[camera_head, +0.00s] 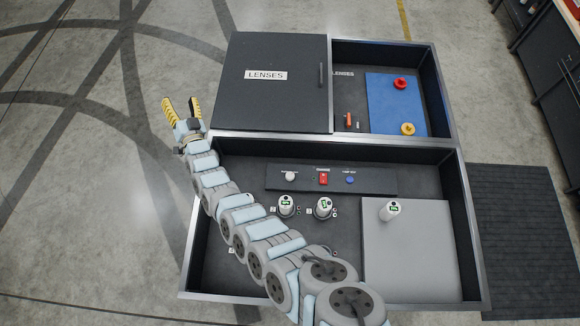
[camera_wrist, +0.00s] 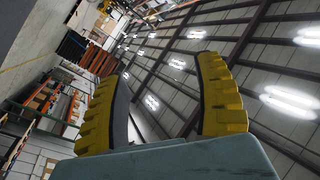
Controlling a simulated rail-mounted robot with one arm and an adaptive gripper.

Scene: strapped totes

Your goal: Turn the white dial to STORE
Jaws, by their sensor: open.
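The white dial (camera_head: 290,176) sits at the left of a dark control panel (camera_head: 384,182) in the near tote. Small lettering above the dial is too small to read, so its setting cannot be told. A red switch (camera_head: 323,179) and a blue button (camera_head: 350,180) are to its right on the same panel. My gripper (camera_head: 181,109) is open and empty, raised left of the totes and well away from the dial. In the wrist view my yellow-padded fingers (camera_wrist: 165,100) are spread, with only ceiling and shelving beyond them.
White canisters (camera_head: 286,205) (camera_head: 323,207) stand before the panel; another canister (camera_head: 390,211) is on a grey block (camera_head: 425,255). The far tote has a closed LENSES lid (camera_head: 285,105) and a blue board (camera_head: 385,115) with red and yellow knobs. My arm crosses the near tote's left side.

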